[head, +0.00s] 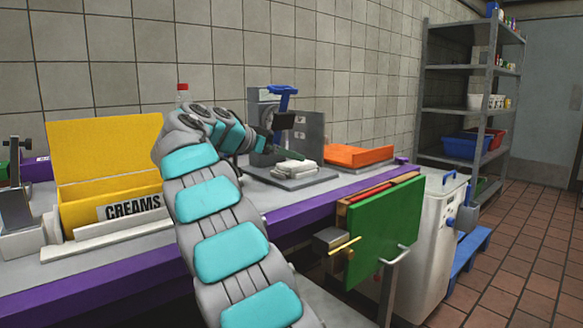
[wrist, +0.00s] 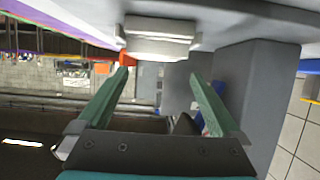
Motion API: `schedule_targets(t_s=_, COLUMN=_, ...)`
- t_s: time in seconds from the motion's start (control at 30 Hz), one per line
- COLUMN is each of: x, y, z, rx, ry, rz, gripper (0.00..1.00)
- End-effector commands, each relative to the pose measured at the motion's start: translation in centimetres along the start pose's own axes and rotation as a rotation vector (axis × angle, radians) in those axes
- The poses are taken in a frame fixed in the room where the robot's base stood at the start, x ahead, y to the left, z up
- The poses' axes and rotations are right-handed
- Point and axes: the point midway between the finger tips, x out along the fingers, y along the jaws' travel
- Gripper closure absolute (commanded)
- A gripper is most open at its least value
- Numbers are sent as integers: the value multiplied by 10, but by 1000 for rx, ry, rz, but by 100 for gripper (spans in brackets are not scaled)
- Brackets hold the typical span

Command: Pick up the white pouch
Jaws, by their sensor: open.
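The white pouch (head: 296,166) lies on the grey base plate (head: 270,176) of a machine on the counter. It looks like a flat, layered white stack. It also shows in the wrist view (wrist: 158,40), upside down at the top, just beyond my fingertips. My gripper (head: 283,153) is at the machine, close above and behind the pouch, partly hidden by my wrist. In the wrist view, my gripper's two green fingers (wrist: 158,75) are spread apart with nothing between them. Whether a finger touches the pouch is unclear.
The grey machine (head: 311,132) with a blue handle (head: 283,92) stands right behind the pouch. An orange tray (head: 358,156) sits to its right. A yellow CREAMS box (head: 100,150) is on the left. A green board (head: 385,230) hangs off the counter's front edge.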

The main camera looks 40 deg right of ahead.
Motion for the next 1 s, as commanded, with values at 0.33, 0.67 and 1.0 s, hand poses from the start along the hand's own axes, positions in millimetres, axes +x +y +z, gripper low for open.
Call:
schedule_targets(t_s=0.33, x=29, y=4, z=1, rx=1, ry=-2, rz=2, gripper=0)
schedule_targets(t_s=0.67, x=65, y=5, z=3, rx=1, ry=0, rz=0, gripper=0)
schedule_targets(t_s=1.0, x=64, y=4, z=3, rx=1, ry=0, rz=-1, gripper=21)
